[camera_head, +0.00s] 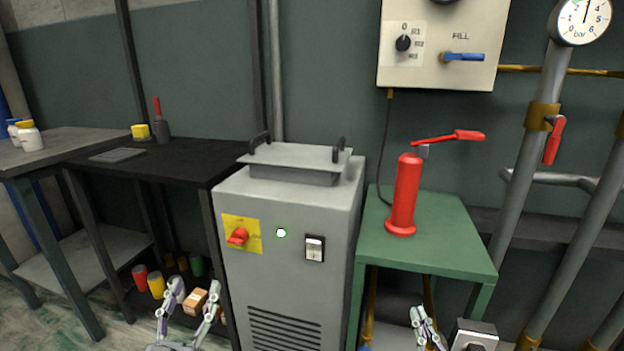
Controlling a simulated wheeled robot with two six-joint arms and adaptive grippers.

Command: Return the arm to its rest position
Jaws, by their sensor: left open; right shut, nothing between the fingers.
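My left gripper (194,289) is at the bottom of the head view, left of the grey cabinet. Its two fingers are spread and hold nothing. My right gripper (418,313) is at the bottom edge, in front of the green table (430,240). Its fingers are together with nothing between them. The grey cabinet (290,270) has a red rotary switch on a yellow plate (238,235), a lit round lamp (281,233) and a rocker switch (314,248). A red hand pump (405,195) stands upright on the green table, apart from both grippers.
A wall panel (445,45) carries a black knob and a blue FILL lever. A gauge (582,20) and pipes with a red-handled valve (555,140) stand at right. A black table (180,165) stands at left, with cans and a box (196,300) on its lower shelf.

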